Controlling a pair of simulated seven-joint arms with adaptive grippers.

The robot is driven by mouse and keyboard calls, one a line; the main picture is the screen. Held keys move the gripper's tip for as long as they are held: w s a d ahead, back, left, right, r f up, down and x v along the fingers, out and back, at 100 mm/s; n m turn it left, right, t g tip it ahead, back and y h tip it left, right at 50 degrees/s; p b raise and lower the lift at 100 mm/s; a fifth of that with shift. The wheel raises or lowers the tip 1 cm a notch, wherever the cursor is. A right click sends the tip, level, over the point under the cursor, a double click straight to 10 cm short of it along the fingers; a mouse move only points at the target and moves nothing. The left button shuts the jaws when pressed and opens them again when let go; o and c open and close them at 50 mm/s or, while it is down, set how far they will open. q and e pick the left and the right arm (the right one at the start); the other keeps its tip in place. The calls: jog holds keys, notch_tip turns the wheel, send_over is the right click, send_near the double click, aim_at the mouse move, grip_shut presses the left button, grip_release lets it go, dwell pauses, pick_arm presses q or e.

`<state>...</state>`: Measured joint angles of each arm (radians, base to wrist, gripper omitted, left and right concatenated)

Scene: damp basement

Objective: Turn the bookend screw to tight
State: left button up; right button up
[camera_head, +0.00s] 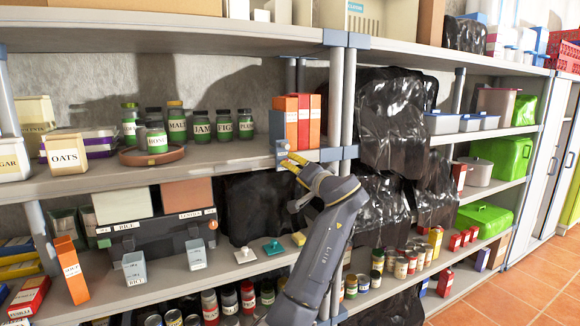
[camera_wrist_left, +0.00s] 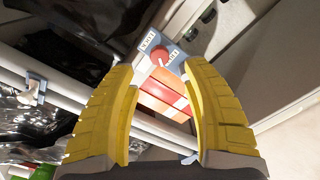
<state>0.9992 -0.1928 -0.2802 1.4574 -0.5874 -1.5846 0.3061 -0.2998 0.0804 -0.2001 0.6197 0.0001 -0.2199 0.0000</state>
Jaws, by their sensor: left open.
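The bookend (camera_head: 282,150) is a small blue-grey piece at the front of the orange and red books (camera_head: 300,120) on the middle shelf. In the left wrist view the bookend plate (camera_wrist_left: 180,68) carries a round red screw knob (camera_wrist_left: 161,57) with a pale pointer line. My left gripper (camera_head: 293,163) is at the shelf edge just below the books. In the wrist view its yellow fingers (camera_wrist_left: 163,74) are open, apart on either side of the knob, with nothing held. My right gripper is not in view.
Green jars (camera_head: 202,128) stand left of the books on the same shelf (camera_head: 110,178). Black plastic-wrapped bundles (camera_head: 395,120) fill the space to the right. A shelf post (camera_head: 347,105) stands close right of the books. Cans and small boxes crowd the lower shelves.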

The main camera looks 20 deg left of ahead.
pick_arm(q)
jog(key=shift+v, duration=2.3)
jog(key=s+d+n, duration=0.3)
jog(key=n, duration=0.6)
jog(key=x, duration=1.6)
jog(key=shift+a, duration=0.2)
grip_shut()
